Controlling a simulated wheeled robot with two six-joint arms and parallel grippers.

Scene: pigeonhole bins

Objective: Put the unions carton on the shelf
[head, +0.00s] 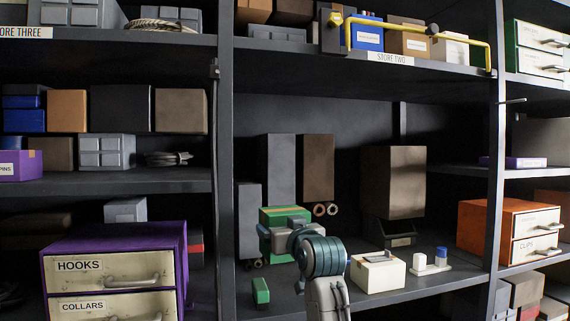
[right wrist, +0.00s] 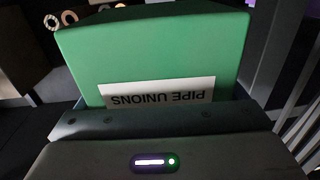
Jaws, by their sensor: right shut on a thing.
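The unions carton (head: 283,214) is green, with an orange-brown stripe on top. It is in the middle bay of the shelf (head: 400,288) in the head view, with dark boxes behind it. In the right wrist view the carton (right wrist: 150,50) fills the upper middle and its white label reads "PIPE UNIONS" upside down. My right gripper (head: 288,238) is shut on the carton from the front; its jaw also shows in the right wrist view (right wrist: 160,120). My left gripper is not in view.
A small green block (head: 261,291) lies at the shelf's front left. Tall dark boxes (head: 281,165) stand behind. Uprights (head: 226,160) bound the bay. A yellow rail (head: 410,30) crosses above.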

